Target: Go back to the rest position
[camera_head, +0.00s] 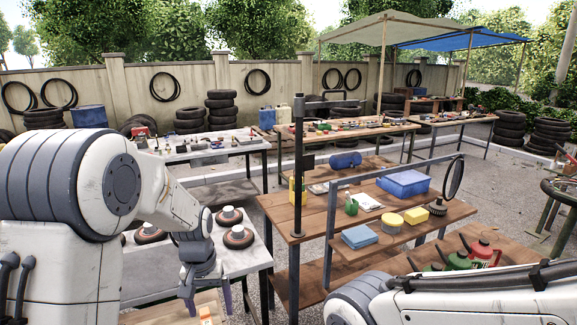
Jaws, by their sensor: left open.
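My left gripper (207,294) hangs at the end of my left arm, fingers pointing down and apart, with nothing visible between them. It is in front of the near edge of a grey metal table (245,258) that carries round brown-and-grey parts. My right arm enters from the lower right. Its gripper is outside the picture.
Red and green cans (484,252) stand near my right arm. A wooden box top (172,312) lies below the left gripper.

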